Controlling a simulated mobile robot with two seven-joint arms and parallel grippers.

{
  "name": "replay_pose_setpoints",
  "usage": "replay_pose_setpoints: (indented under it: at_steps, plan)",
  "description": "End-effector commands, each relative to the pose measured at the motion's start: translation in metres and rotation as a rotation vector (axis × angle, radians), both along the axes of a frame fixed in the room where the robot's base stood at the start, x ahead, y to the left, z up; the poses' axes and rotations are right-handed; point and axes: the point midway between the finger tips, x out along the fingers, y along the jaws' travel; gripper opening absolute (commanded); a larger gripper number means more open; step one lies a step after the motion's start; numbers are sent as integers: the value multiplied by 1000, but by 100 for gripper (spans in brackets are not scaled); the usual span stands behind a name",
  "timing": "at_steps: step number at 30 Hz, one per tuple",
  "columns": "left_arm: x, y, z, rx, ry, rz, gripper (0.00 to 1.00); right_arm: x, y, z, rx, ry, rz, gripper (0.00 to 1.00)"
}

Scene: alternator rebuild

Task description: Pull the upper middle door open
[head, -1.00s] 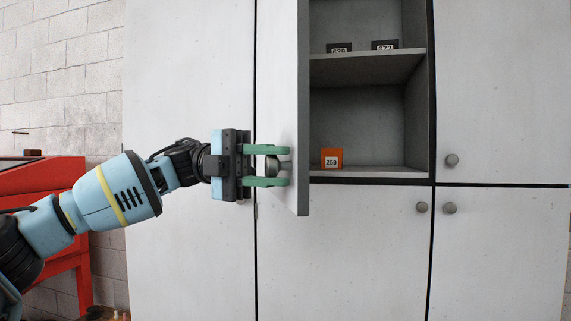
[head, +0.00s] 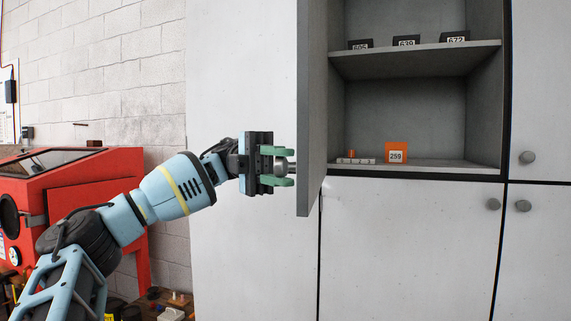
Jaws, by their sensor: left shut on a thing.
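The upper middle door (head: 312,110) stands swung well open toward me, seen nearly edge-on. Behind it the grey compartment shows its shelves. My left gripper (head: 279,167) has its green fingers closed around the door's round grey knob (head: 281,167), on the door's outer face. My right gripper is not in the head view.
Inside the cabinet, an orange box marked 259 (head: 396,153) and a small white strip (head: 356,160) sit on the bottom. Dark number blocks (head: 406,42) stand on the shelf. A red cabinet (head: 70,180) stands at left by the brick wall. Lower doors are shut.

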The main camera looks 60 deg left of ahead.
Motion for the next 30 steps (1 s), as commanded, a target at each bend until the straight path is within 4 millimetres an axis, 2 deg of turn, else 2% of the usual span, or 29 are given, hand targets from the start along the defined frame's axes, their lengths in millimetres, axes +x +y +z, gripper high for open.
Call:
replay_pose_setpoints:
  at_steps: [12,13,17,26,30]
  plan:
    - [0,1,1,-3,-1,1,0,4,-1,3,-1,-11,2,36]
    - [0,1,1,-3,-1,1,32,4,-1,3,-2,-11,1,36]
    - [0,1,1,-2,-1,0,49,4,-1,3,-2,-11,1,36]
    - [0,2,0,-1,0,-1,50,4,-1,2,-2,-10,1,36]
    - [1,9,-1,-1,2,1,50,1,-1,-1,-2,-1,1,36]
